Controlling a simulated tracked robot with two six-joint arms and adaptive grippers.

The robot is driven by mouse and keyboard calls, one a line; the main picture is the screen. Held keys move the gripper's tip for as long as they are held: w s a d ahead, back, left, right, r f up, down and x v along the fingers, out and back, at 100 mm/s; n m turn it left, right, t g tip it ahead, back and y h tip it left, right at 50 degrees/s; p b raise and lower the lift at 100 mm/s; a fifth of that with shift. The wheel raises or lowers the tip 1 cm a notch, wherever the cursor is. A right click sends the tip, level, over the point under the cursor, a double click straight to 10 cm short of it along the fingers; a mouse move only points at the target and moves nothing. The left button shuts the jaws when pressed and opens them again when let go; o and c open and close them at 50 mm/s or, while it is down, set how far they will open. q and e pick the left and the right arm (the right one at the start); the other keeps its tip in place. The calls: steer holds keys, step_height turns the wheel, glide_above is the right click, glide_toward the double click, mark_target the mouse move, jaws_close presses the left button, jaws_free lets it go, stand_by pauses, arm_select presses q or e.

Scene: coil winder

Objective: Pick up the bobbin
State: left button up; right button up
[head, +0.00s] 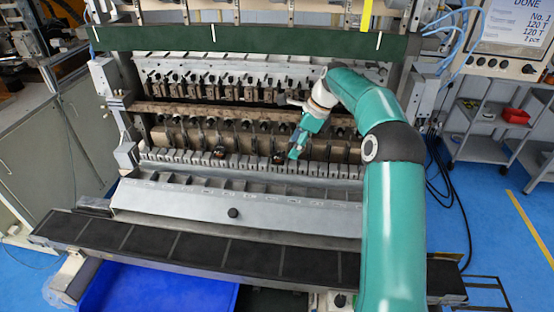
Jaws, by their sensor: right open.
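My right arm reaches in from the right over the coil winder (236,218). My right gripper (293,153) points down at the row of grey holders, and its jaws are open. A small dark bobbin with a reddish-brown part (278,157) sits in the row just left of the fingertips. I cannot tell whether the fingers touch it. A similar dark bobbin (219,153) sits further left in the same row. My left gripper is not in view.
A row of spindles (205,90) stands behind the holders, with a dark green beam (250,40) above. A dark segmented ledge (190,248) runs along the front, over a blue bin (155,290).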

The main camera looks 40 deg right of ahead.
mark_target(279, 155)
steer(key=shift+w+a, duration=0.75)
steer(key=shift+w, duration=0.2)
steer(key=b+x, duration=0.2)
steer(key=x, duration=0.3)
steer(key=shift+w+r, duration=0.1)
steer(key=shift+w+a, duration=0.15)
steer(key=shift+a, duration=0.05)
steer(key=c, duration=0.9)
